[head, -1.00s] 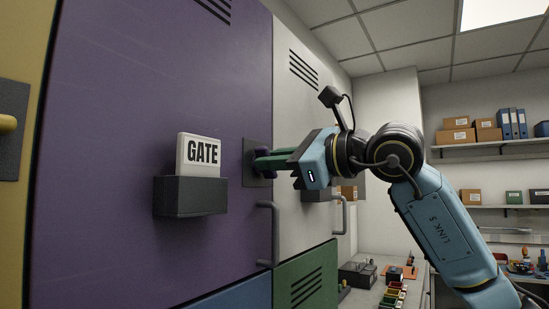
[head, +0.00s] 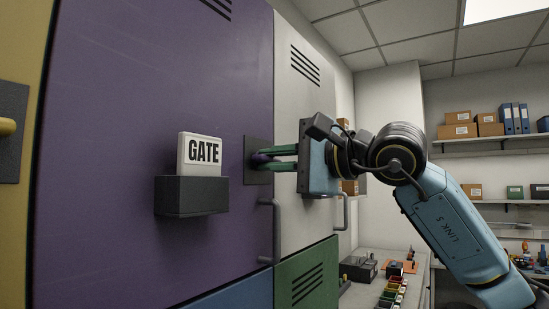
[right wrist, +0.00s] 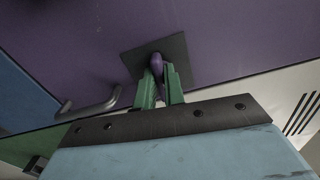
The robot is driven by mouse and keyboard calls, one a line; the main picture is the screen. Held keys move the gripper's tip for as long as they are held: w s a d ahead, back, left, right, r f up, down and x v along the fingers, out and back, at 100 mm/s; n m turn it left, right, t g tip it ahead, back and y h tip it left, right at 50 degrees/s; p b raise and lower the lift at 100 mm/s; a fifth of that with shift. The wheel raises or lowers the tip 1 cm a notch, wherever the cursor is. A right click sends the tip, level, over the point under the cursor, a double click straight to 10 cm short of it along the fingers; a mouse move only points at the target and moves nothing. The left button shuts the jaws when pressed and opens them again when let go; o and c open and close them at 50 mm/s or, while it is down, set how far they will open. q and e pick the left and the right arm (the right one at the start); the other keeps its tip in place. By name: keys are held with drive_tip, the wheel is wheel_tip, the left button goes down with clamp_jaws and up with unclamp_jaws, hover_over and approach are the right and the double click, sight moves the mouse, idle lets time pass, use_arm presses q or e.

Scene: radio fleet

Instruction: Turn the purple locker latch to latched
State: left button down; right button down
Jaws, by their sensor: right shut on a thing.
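The purple locker (head: 150,110) fills the left half of the head view, with its door closed. Its latch is a purple knob on a dark square plate (head: 253,172) at the door's right edge. In the right wrist view the purple latch (right wrist: 157,64) sits between the green fingers. My right gripper (head: 266,159) is shut on the latch, reaching in from the right. It also shows in the right wrist view (right wrist: 161,76). The fingers hide part of the latch in the head view. My left gripper is not in view.
A GATE sign (head: 204,150) stands in a dark holder (head: 192,195) on the purple door. A grey handle (head: 272,230) sits below the latch. A white locker (head: 300,120) stands to the right, a green one (head: 310,270) below it. A bench with small items lies beyond.

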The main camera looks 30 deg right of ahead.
drive_tip(key=shift+n, duration=0.6)
drive_tip(key=c, duration=1.5)
unclamp_jaws()
drive_tip(key=shift+s, duration=0.1)
drive_tip(key=b+v, duration=0.3)
drive_tip(key=v, duration=1)
drive_tip(key=shift+s+d, duration=0.1)
